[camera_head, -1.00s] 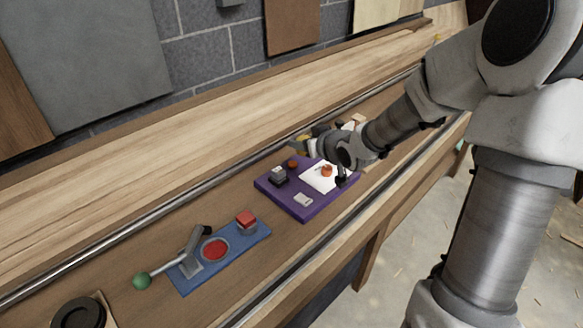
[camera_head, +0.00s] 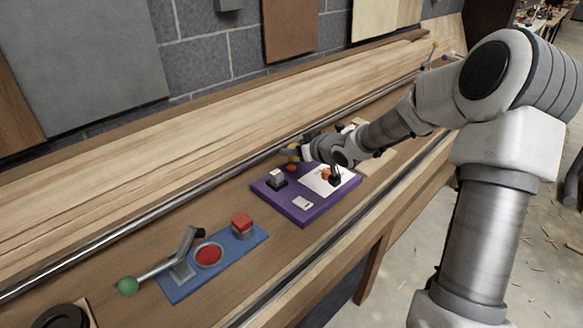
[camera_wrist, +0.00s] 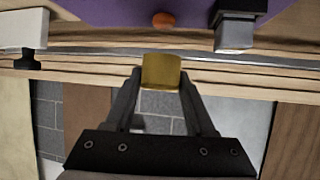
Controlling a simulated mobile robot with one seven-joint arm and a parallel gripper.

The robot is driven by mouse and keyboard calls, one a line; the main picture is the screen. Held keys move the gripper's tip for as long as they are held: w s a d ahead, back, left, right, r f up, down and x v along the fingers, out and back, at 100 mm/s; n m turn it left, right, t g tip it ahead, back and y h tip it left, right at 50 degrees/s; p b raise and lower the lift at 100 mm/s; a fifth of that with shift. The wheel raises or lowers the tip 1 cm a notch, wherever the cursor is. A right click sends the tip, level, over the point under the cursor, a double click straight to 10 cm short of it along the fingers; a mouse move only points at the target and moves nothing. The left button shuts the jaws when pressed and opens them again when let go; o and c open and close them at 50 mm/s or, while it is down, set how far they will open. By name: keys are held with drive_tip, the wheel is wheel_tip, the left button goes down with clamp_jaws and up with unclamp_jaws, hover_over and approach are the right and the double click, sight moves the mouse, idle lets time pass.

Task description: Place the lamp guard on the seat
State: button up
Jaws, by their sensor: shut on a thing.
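My gripper (camera_wrist: 161,88) is shut on a small yellow piece, which I take to be the lamp guard (camera_wrist: 161,70). In the head view the guard (camera_head: 291,152) shows just above the far edge of the purple board (camera_head: 302,217), partly covered by my gripper (camera_head: 303,152). A small orange dome (camera_head: 291,168) is close by on the board; it also shows in the wrist view (camera_wrist: 163,20), beyond the guard and apart from it in the picture. I cannot tell which part is the seat.
A blue board (camera_head: 235,257) with a red button and a green-knobbed lever (camera_head: 128,286) lies at lower left.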

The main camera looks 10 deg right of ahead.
sight(292, 166)
drive_tip(key=shift+x, duration=1)
drive_tip(key=shift+w+f, duration=0.1)
drive_tip(key=shift+f, duration=0.2)
drive_tip(key=shift+f+b, duration=0.85)
drive_tip(key=shift+f, duration=0.9)
drive_tip(key=shift+f, duration=0.2)
drive_tip(key=o, duration=1.3)
drive_tip(key=shift+r, duration=0.1)
